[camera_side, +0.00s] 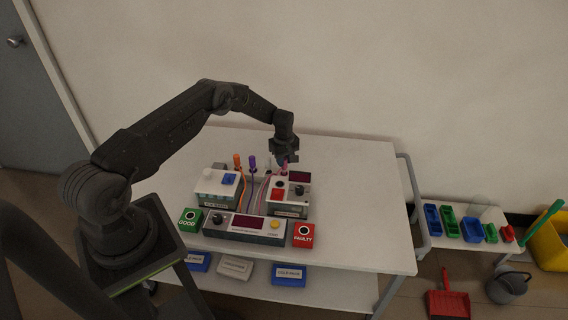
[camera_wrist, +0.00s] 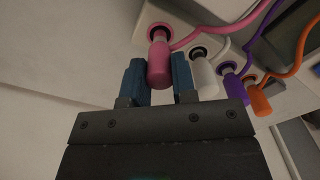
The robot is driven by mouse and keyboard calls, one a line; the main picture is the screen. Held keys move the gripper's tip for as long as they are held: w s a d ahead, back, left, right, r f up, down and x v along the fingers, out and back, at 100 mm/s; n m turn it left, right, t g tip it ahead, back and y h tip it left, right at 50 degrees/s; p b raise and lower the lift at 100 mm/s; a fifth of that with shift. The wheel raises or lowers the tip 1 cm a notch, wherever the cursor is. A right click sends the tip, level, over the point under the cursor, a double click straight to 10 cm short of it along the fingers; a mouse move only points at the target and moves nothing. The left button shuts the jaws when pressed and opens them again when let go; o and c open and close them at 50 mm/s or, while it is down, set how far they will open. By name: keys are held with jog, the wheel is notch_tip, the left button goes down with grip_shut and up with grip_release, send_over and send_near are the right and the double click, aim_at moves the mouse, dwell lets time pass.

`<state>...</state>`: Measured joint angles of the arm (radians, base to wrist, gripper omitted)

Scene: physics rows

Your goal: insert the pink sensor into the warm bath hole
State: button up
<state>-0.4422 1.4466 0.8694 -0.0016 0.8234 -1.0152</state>
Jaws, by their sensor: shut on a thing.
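The pink sensor (camera_wrist: 158,62) stands between the two blue fingers of my gripper (camera_wrist: 158,84) in the wrist view, and they are shut on it. Its far end meets a dark ring in a pale block; I cannot tell how deep it sits. In the side view my gripper (camera_side: 285,158) is low over the back of the right-hand box (camera_side: 290,210), with a bit of pink (camera_side: 285,169) below it. This box has a dark display, a red block and a dark round part on top. Its label is too small to read, and I cannot make out the warm bath hole for sure.
White (camera_wrist: 203,75), purple (camera_wrist: 235,88) and orange (camera_wrist: 259,100) sensors stand in a row beside the pink one, with loose cables. A left-hand box (camera_side: 216,188), a console (camera_side: 246,228), a green GOOD box (camera_side: 190,219) and a red FAULTY box (camera_side: 303,235) stand nearby. The table's right side is clear.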

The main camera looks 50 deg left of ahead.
notch_tip(320, 180, up, 9)
jog(key=shift+r, duration=0.1)
jog(key=shift+s+d, duration=0.1)
dwell(0.4)
jog(key=shift+s+d+r, duration=0.1)
jog(key=shift+d+r, duration=0.05)
jog(key=s+d+r+m, duration=0.2)
jog(key=s+d+r, duration=0.2)
jog(key=s+d, duration=0.3)
notch_tip(320, 180, down, 6)
jog(key=shift+w+a, duration=0.2)
jog(key=shift+a, duration=0.05)
jog(key=shift+f, duration=2.9)
dwell(2.0)
